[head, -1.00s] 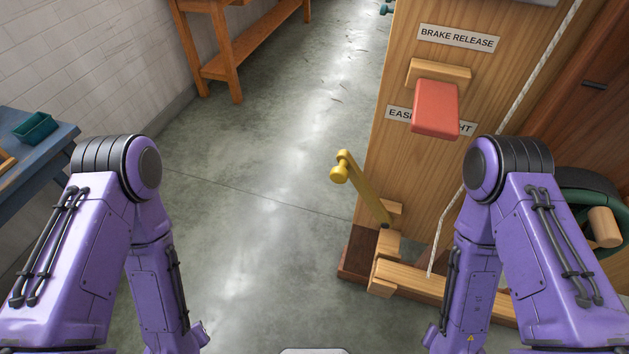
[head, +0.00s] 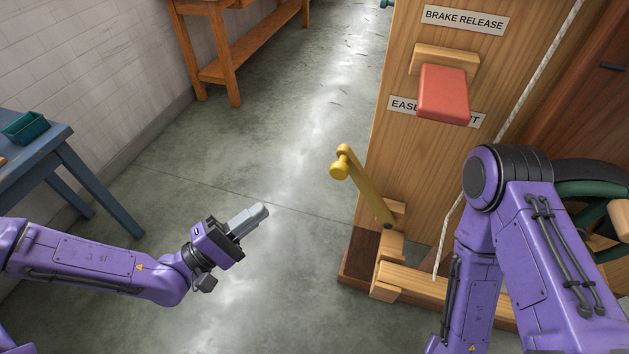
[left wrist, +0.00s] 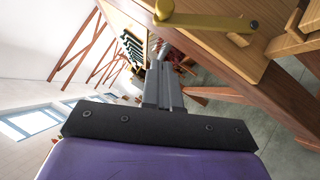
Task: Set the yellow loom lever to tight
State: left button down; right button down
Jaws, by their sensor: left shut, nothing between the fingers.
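The yellow loom lever (head: 366,187) is a bar with a round knob at its upper end. It leans up and to the left from a wooden bracket low on the loom's wooden panel (head: 400,155). It also shows at the top of the left wrist view (left wrist: 205,21). My left gripper (head: 262,211) is shut and empty, to the left of the lever and apart from it. Its closed fingers show in the left wrist view (left wrist: 162,70). A label reading "EASE" and ending in "T" (head: 403,105) is partly covered by a red block. My right gripper is out of view.
The red block (head: 443,94) juts from the panel under a "BRAKE RELEASE" label (head: 465,19). A pale rope (head: 520,110) runs down the panel's right side. A blue table (head: 50,150) stands at left and a wooden bench (head: 240,60) at the back. The floor between is clear.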

pick_arm(q)
jog(key=shift+d, duration=0.1)
jog(key=s+d+p+x, duration=0.1)
jog(key=s+p+x, duration=0.1)
jog(key=x, duration=1)
jog(key=shift+d+r, duration=0.45)
jog(key=shift+r, duration=0.05)
